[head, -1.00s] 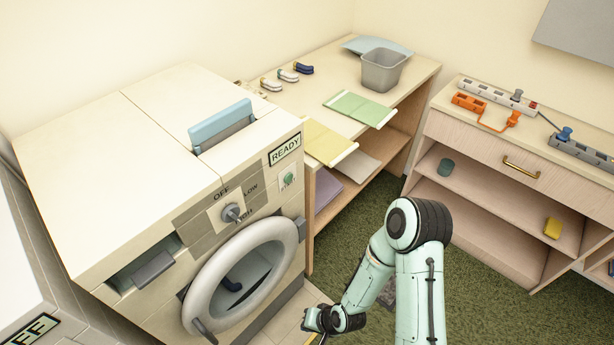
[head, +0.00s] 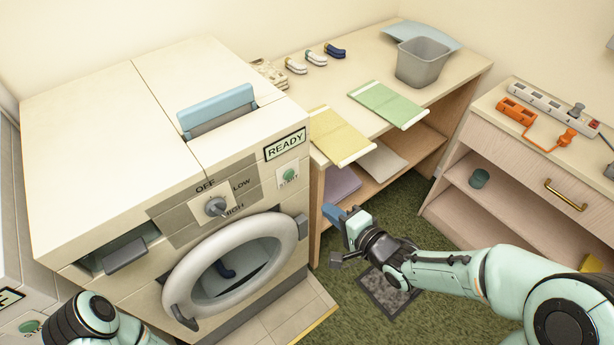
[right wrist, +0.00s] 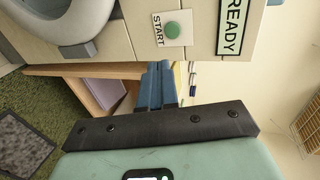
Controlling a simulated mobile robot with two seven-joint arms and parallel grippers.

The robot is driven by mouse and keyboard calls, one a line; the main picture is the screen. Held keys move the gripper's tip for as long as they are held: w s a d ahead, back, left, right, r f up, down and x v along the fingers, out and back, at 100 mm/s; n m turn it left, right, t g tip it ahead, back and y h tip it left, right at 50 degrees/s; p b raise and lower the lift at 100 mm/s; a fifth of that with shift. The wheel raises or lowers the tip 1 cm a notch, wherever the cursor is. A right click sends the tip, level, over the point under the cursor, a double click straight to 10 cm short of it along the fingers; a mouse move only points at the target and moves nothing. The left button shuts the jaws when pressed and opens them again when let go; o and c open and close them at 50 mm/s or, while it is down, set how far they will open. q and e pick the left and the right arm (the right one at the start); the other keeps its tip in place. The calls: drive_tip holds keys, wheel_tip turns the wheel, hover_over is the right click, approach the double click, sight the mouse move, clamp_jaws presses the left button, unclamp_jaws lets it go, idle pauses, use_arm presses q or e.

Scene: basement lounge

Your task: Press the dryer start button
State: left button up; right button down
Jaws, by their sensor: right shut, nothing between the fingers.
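The cream dryer (head: 100,130) stands at the left in the head view, with a round door, a dial (head: 216,207) and a READY panel (head: 285,145). Its green start button (head: 289,175) is on the front, below that panel. The button also shows in the right wrist view (right wrist: 172,30), beside the word START. My right gripper (head: 334,213) is shut and empty, to the right of the button and lower, apart from the dryer. Its blue fingers (right wrist: 158,88) point toward the dryer side in the wrist view. My left gripper is out of view; only part of that arm shows.
A second machine with its own green button (head: 30,326) is at the far left. A shelf table (head: 450,75) with folded cloths and a grey bin (head: 422,62) stands behind my right gripper. A drawer cabinet (head: 520,150) is at the right. A dark mat (head: 385,290) lies on the floor.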

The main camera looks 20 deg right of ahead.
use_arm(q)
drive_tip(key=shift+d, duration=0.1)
use_arm(e)
drive_tip(key=shift+r, duration=0.35)
drive_tip(key=shift+a, duration=0.1)
drive_tip(key=p, duration=0.3)
approach(289, 177)
drive_tip(key=f, duration=0.1)
drive_tip(key=x, duration=0.4)
drive_tip(key=r+x, duration=0.1)
drive_tip(key=x, duration=0.1)
drive_tip(key=shift+w+p, duration=0.15)
drive_tip(key=shift+p, duration=0.2)
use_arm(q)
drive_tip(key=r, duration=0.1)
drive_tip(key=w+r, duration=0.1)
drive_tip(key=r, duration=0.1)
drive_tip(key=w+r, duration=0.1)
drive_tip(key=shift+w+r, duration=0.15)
use_arm(e)
drive_tip(key=shift+w+f, duration=0.1)
